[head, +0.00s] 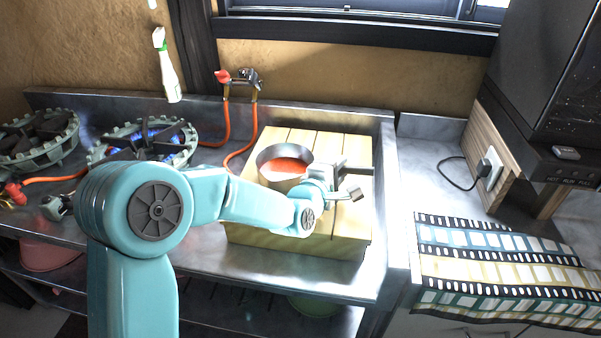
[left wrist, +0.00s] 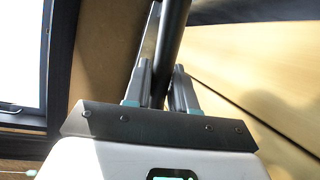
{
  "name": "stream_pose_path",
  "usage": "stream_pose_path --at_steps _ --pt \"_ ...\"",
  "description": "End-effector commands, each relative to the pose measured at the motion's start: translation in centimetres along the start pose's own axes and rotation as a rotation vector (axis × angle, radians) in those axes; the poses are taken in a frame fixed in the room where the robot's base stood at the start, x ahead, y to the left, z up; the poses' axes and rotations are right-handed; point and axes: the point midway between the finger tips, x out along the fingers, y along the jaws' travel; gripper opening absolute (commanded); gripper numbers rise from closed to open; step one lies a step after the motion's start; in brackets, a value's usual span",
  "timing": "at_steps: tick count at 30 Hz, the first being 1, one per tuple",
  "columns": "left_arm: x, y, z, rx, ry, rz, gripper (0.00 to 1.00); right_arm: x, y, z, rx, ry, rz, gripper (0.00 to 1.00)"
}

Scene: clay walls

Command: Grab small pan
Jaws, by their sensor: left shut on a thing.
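The small pan (head: 270,156) is a round metal pan with red-orange contents, resting on a light wooden slatted board on the counter. Its dark handle (head: 352,170) points right in the head view. My left gripper (head: 350,190) is at the handle, right of the pan's bowl. In the left wrist view the dark handle (left wrist: 172,45) runs between the two grey fingers of my left gripper (left wrist: 160,82), which are shut on it. The pan's bowl is outside the wrist view, and my arm covers part of the board in the head view. My right gripper is not in view.
The wooden board (head: 290,248) lies beside a stove burner (head: 142,143) with a blue flame. Red hoses (head: 228,125) run behind it. A patterned cloth (head: 500,270) and a dark appliance (head: 545,80) are at the right.

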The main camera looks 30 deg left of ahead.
Motion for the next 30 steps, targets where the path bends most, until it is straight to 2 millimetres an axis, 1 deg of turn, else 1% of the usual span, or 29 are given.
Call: stream_pose_path --at_steps 8,14,20,30 --pt "0.0 0.3 0.1 0.002 0.000 0.005 0.00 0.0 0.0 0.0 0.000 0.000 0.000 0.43" --pt "-0.1 1.1 0.2 0.003 -0.001 0.006 0.00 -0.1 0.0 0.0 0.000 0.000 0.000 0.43" --pt "-0.5 3.0 0.6 0.002 -0.001 0.009 0.00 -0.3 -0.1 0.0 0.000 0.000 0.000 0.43" --pt "-1.3 7.8 1.6 0.003 0.000 0.009 0.00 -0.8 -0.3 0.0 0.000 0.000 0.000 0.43"
